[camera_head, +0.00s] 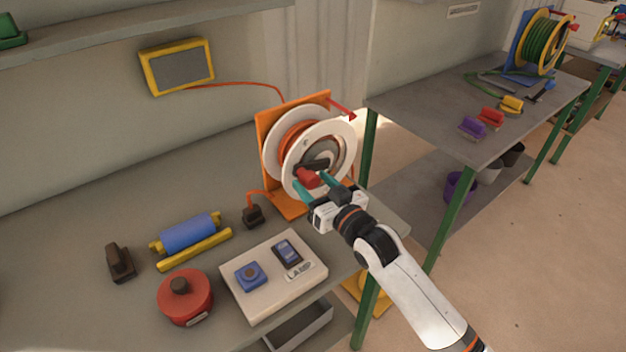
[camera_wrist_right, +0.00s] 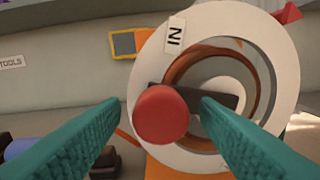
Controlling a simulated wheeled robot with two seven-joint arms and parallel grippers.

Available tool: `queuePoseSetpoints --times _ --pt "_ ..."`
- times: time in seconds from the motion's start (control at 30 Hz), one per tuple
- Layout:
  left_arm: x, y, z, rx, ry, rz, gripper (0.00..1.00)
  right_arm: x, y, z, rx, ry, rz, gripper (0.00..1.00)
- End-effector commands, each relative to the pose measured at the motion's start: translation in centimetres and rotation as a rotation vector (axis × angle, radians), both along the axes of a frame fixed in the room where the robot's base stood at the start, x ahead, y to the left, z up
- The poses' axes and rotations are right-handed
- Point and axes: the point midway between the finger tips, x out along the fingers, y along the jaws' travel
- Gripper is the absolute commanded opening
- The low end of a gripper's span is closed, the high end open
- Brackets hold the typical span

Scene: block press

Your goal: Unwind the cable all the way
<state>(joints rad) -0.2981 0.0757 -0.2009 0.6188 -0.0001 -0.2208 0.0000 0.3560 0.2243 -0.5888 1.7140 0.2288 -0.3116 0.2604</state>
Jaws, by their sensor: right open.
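A cable reel with white flanges (camera_head: 345,128) and orange cable (camera_head: 292,140) stands on an orange stand (camera_head: 265,122) near the table's right end. Its crank has a red knob (camera_head: 308,178), which also shows in the right wrist view (camera_wrist_right: 161,114), where the white flange (camera_wrist_right: 285,75) carries an "IN" label. My right gripper (camera_head: 317,183) is open at the crank, its teal fingers on either side of the red knob in view. I cannot tell whether they touch it. An orange cable end with a dark plug (camera_head: 254,216) lies left of the stand. My left gripper is out of view.
A beige panel with blue devices (camera_head: 270,290), a red round container (camera_head: 185,297), a blue roller (camera_head: 188,232) and a dark block (camera_head: 120,262) lie on the table. A yellow-framed screen (camera_head: 177,66) is on the wall. Another table (camera_head: 440,110) stands right, beyond a gap.

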Motion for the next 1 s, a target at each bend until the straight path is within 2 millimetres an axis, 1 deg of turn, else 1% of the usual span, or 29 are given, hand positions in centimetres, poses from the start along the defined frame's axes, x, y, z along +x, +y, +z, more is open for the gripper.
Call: queuePoseSetpoints --times 0.03,0.1,0.4,0.47,0.7,0.77,1.0 --pt "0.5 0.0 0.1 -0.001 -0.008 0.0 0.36 0.4 0.2 0.0 0.0 0.0 0.0 0.56" --pt "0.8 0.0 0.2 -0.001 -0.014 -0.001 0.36 0.7 0.4 0.1 0.0 -0.001 0.0 0.56" --pt "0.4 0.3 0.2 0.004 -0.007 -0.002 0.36 0.8 0.5 0.0 -0.001 -0.001 0.0 0.56" --pt "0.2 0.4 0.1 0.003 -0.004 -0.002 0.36 0.8 0.5 0.0 -0.001 -0.001 0.0 0.48" --pt "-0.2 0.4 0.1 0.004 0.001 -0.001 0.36 0.8 0.5 0.0 -0.001 -0.001 0.0 0.08" --pt "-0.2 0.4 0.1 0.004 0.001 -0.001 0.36 0.8 0.5 0.0 -0.001 -0.001 0.0 0.0" --pt "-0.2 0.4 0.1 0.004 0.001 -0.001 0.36 0.8 0.5 -0.2 -0.013 -0.008 -0.001 0.0"
